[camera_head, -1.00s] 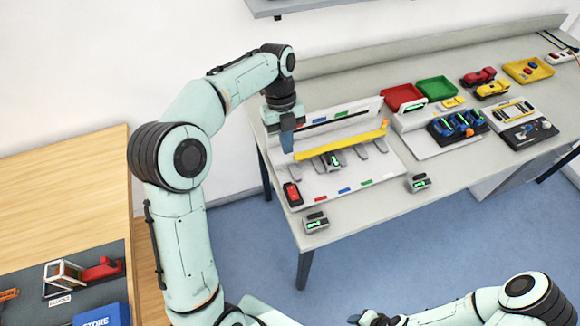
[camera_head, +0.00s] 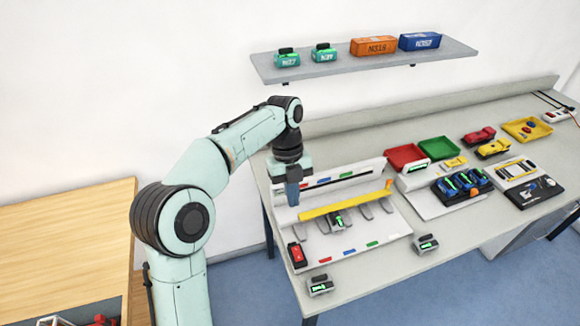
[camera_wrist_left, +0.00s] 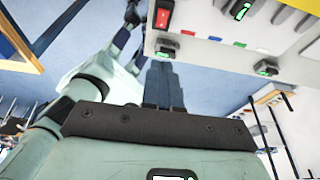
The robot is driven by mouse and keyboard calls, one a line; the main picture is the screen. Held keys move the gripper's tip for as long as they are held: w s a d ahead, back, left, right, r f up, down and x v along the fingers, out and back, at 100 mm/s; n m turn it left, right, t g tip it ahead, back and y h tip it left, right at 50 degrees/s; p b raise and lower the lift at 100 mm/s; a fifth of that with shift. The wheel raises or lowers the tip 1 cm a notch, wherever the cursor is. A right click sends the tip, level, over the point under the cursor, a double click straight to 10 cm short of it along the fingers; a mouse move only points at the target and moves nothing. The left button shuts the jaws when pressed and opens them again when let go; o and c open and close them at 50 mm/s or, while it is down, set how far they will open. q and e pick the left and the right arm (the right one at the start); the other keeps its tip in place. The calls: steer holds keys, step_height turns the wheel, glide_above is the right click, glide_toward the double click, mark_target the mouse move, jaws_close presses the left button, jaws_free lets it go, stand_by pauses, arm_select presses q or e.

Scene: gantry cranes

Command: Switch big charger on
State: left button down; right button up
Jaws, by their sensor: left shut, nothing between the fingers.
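The big charger (camera_head: 343,252) is a wide white station at the left of the grey workbench. It has a yellow bar, several grey slots and coloured tabs along its front. My right gripper is not in view.
Small grey devices with green displays (camera_head: 320,285) (camera_head: 426,244) stand at the bench's front edge. A smaller station with blue units (camera_head: 462,187) and red (camera_head: 405,157) and green trays (camera_head: 438,148) lie right. A wall shelf (camera_head: 365,61) holds boxes.

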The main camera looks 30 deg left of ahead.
arm_select(q)
steer(key=v, duration=1)
steer(key=shift+w, duration=0.25)
